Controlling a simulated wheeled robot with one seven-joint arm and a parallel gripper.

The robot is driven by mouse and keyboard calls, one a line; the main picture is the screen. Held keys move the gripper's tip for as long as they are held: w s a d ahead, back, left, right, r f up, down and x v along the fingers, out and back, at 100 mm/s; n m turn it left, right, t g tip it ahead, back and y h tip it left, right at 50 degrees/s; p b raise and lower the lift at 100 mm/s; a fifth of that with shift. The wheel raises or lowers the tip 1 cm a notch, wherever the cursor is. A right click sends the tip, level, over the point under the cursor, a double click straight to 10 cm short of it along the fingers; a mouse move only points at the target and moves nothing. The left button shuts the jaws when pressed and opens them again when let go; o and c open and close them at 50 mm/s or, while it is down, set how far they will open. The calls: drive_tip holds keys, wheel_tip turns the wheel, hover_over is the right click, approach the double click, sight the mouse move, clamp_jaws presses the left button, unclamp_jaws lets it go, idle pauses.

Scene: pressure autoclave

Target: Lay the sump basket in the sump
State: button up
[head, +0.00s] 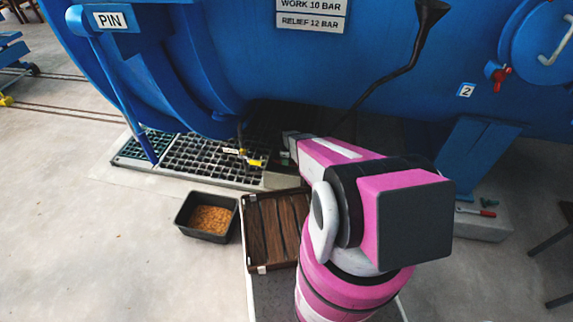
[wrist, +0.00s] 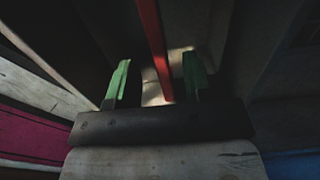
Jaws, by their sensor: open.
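My gripper (wrist: 156,75) is open in the wrist view, its two green fingers apart. A red bar (wrist: 150,40) runs between the fingers; I cannot tell what it belongs to or whether it touches them. A pale lit patch lies behind it. In the head view my arm reaches under the blue vessel, and my gripper is mostly hidden in shadow there. I cannot make out the sump basket for certain in either view. The sump is not clearly visible; the area under the vessel (head: 285,115) is dark.
A black floor grating (head: 200,165) lies left of my arm, with a yellow-handled fitting (head: 254,162) at its right end. A black bin of brown granules (head: 209,219) and a brown slatted wooden tray (head: 271,232) stand in front. Blue vessel legs (head: 465,165) flank the space.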

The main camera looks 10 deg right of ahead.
wheel_tip(320, 180, up, 6)
drive_tip(key=shift+f, duration=0.1)
idle(0.5)
drive_tip(key=s+r+n, duration=1.1)
drive_tip(key=s+r, duration=0.1)
drive_tip(key=r, duration=0.4)
drive_tip(key=s+r+n, duration=1.1)
drive_tip(key=s+r, duration=0.1)
drive_tip(key=r, duration=0.5)
drive_tip(key=shift+s+r, duration=0.2)
drive_tip(key=shift+r, duration=0.1)
drive_tip(key=shift+s+d, duration=0.1)
drive_tip(key=shift+d, duration=0.15)
